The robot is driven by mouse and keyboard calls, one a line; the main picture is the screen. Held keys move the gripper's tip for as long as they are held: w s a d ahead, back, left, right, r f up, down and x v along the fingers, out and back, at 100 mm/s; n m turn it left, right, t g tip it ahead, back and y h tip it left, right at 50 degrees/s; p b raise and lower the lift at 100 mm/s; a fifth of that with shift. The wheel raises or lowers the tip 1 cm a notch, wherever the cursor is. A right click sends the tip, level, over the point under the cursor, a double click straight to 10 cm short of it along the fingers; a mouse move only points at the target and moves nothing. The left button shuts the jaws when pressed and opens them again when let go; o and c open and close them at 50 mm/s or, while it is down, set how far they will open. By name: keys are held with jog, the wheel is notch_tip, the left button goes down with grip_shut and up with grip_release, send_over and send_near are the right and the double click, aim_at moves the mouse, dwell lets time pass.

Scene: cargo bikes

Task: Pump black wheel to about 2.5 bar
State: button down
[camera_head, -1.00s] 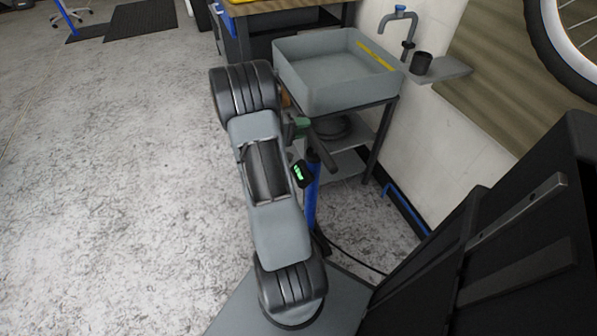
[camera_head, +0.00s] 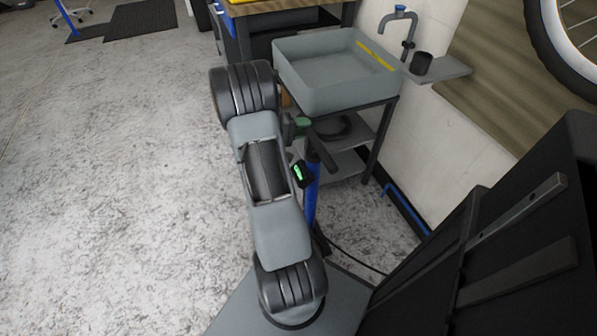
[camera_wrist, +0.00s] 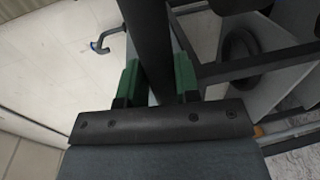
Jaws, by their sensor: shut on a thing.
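A blue floor pump (camera_head: 311,200) stands upright to the right of my arm. Its dark handle bar (camera_head: 325,147) is at the top, and a small black gauge (camera_head: 302,176) with a green lit display is beside the barrel. The display is too small to read. My gripper (camera_head: 303,126) is shut on the handle, partly hidden by my arm. In the wrist view, the dark handle (camera_wrist: 150,45) runs between my green fingers. A wheel with black tyre and white rim (camera_head: 568,58) shows in part at the upper right; I cannot tell if it is the task's wheel.
A grey sink (camera_head: 318,92) on a dark stand is behind the pump, with a tap (camera_head: 400,14) and black cup (camera_head: 421,62). A dark hose (camera_head: 350,259) runs along the floor. Large black panels (camera_head: 500,230) fill the lower right.

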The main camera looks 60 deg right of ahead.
jog(key=shift+r, duration=0.1)
jog(key=shift+r+p, duration=1.3)
jog(key=shift+r, duration=1.15)
notch_tip(320, 180, up, 21)
jog(key=p, duration=1.1)
notch_tip(320, 180, down, 27)
jog(key=b, duration=2.3)
jog(key=shift+r+b, duration=0.15)
jog(key=shift+b, duration=0.2)
notch_tip(320, 180, up, 27)
jog(key=p, duration=1.6)
